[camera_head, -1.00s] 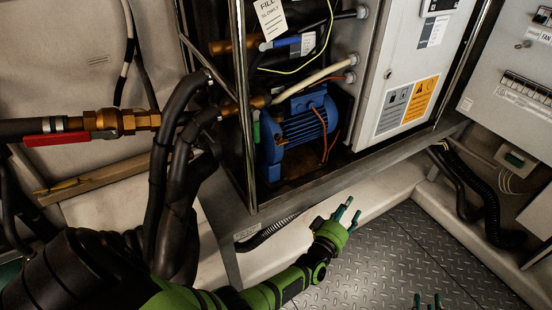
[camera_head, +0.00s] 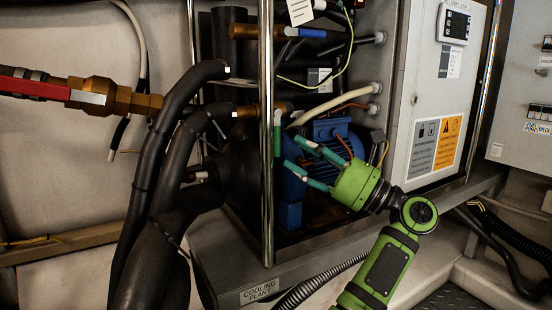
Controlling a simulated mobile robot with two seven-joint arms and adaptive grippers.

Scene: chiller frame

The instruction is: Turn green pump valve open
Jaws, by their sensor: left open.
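The green valve handle (camera_head: 277,140) hangs down beside the upright metal post, below a brass fitting (camera_head: 262,110) and in front of the blue pump motor (camera_head: 322,130). My left gripper (camera_head: 292,152) is open, with its two teal fingers pointing left toward the handle. The fingertips are just right of the handle, with nothing between them. I cannot tell the exact depth gap between fingertips and handle. My right gripper is out of view.
The upright metal post (camera_head: 266,60) stands beside the handle. Thick black hoses (camera_head: 150,190) and a red-handled brass valve (camera_head: 95,97) are on the left. A white panel box (camera_head: 425,110) is on the right. The frame's lower rail (camera_head: 330,245) runs below.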

